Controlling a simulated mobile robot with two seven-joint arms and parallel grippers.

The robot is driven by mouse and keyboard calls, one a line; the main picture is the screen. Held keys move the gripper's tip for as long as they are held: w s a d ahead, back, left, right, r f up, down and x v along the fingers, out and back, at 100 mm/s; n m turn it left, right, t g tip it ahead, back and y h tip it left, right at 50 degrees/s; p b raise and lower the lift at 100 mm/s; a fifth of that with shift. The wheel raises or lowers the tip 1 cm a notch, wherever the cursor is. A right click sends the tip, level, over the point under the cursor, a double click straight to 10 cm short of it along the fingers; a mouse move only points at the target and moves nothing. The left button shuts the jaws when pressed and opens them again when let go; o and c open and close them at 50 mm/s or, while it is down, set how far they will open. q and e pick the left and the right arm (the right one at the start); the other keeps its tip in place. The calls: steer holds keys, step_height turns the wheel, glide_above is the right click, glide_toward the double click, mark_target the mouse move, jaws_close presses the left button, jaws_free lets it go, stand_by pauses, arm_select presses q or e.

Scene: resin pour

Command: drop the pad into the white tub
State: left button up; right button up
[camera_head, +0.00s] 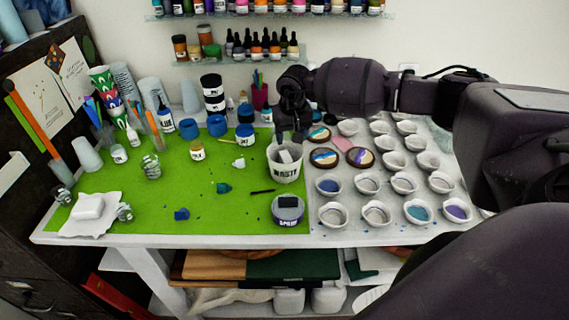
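The white tub (285,173), marked with dark lettering that looks like "WASTE", stands upright at the right edge of the green mat. A small pale, flat piece that looks like the pad (286,156) is tilted inside the tub's mouth. My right gripper (289,137) is directly above the tub, pointing down. Its dark fingers look apart, with the pale piece just below their tips. The fingers are small and dark here, and the tub's bottom is hidden. My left gripper is out of view.
Several small cups (376,213) and round coasters (360,157) crowd the surface right of the tub. A jar with a dark top (288,210) stands in front of it. Blue-lidded jars (245,135) stand to its left. The green mat (215,210) is mostly clear at front.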

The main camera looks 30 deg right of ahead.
steer(key=shift+r, duration=0.15)
step_height(320, 180, up, 10)
steer(key=s+b, duration=0.1)
steer(key=shift+s+a+r, duration=0.15)
steer(key=shift+a+r, duration=0.05)
steer(key=shift+r, duration=0.05)
stand_by(0.4)
